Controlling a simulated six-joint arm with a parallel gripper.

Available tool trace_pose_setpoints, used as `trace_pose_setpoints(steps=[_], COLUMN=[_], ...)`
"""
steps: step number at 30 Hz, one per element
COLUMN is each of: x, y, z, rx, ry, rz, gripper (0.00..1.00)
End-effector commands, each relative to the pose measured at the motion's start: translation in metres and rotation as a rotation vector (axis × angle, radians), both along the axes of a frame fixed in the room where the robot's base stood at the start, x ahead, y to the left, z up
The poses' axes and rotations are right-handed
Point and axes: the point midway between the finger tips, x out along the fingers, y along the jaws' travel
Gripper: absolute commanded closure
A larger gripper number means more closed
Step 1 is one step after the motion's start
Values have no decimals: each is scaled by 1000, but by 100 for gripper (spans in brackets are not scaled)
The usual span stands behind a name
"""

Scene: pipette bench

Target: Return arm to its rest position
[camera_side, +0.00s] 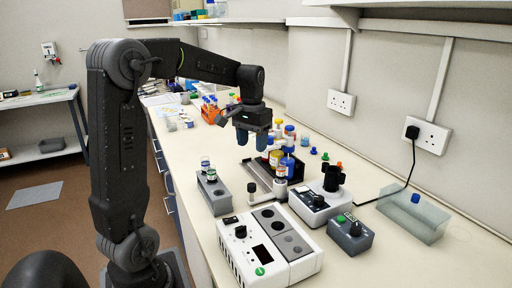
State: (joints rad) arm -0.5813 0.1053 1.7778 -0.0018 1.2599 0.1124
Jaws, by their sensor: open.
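My gripper (252,138) hangs over the middle of the bench, pointing down, with its fingers apart. It holds nothing that I can see. A blue bottle (288,165) stands at the rack's right side. In this view the fingertips overlap the rack's far end, and I cannot tell how high they are above it. My arm reaches from the left across the bench, bent at the elbow.
A white heater block (240,258) stands at the front. A grey vial holder (214,194), a round-topped mixer (322,200), a small control box (350,234) and a clear bin (412,220) are nearby. An orange rack (211,112) stands farther back. A cable runs to the wall socket.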

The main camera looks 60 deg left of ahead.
Motion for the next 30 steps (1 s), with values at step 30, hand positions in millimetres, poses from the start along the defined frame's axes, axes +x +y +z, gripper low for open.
trace_pose_setpoints(steps=[30], x=[-136], y=[-213], z=[1], rx=[118], ry=[-483], rz=[-460], gripper=[45])
